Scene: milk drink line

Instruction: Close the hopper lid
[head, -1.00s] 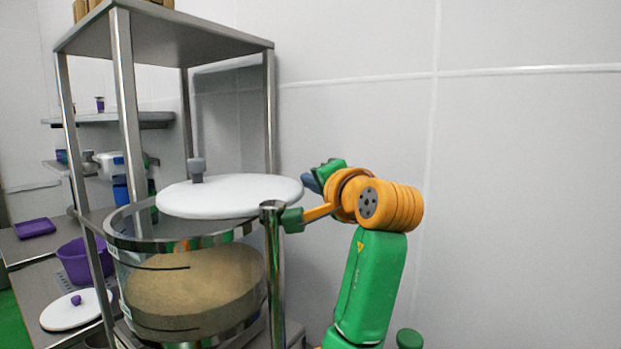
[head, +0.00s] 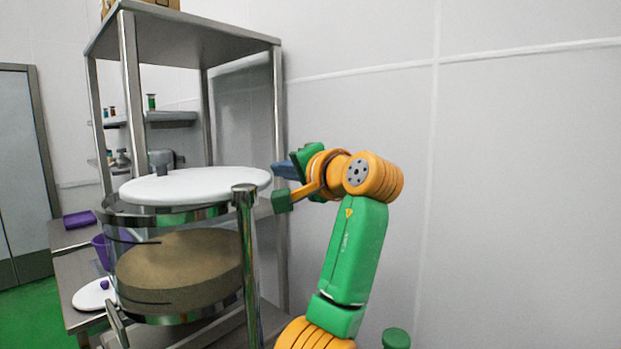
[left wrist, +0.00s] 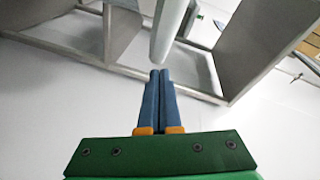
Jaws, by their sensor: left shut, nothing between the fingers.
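The white hopper lid (head: 195,186) with a grey knob lies level above the clear round hopper (head: 180,270), which holds tan powder. The lid sits shifted to the right of the hopper, and the metal rim (head: 125,215) shows at its left and front. My left gripper (head: 281,170) is shut and empty at the lid's right edge. In the left wrist view its blue fingers (left wrist: 160,75) are together, tips just below a pale edge that looks like the lid's; I cannot tell whether they touch. My right gripper is not in view.
A metal post (head: 246,265) stands at the hopper's front right. A steel rack (head: 185,35) rises over the hopper. A purple bin (head: 100,248) and a small white lid (head: 94,295) are on the bench at left. The wall at right is bare.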

